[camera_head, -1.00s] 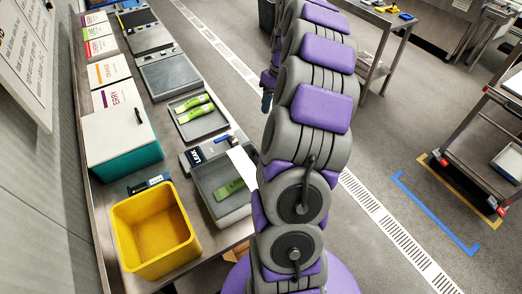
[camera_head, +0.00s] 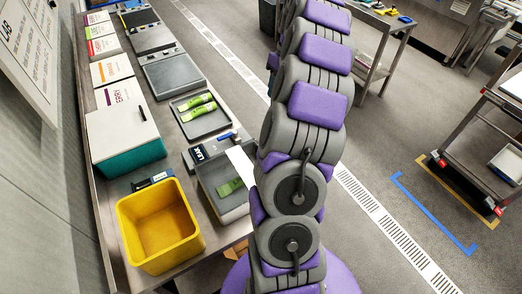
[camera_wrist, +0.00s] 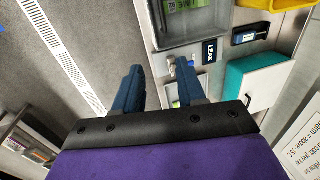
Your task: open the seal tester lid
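The seal tester is the grey box with a dark LEAK label (camera_head: 199,154) on the bench. Its chamber (camera_head: 233,211) shows a green packet (camera_head: 231,187) inside. It also shows at the top of the wrist view, with the LEAK label (camera_wrist: 210,51) and the green LIME packet (camera_wrist: 185,5). I cannot make out the lid clearly or tell how far it is open. My gripper (camera_wrist: 156,82) has two blue fingers apart, with nothing seen between them. The right fingertip appears close to the tester's label end; contact cannot be told. My arm hides the gripper in the head view.
A yellow bin (camera_head: 160,228) and a teal box with a white lid (camera_head: 128,160) stand beside the tester. A grey tray (camera_head: 205,126) holds green packets. A white strip (camera_head: 241,166) lies by the tester, partly behind my arm. A wheeled cart (camera_head: 470,150) stands right.

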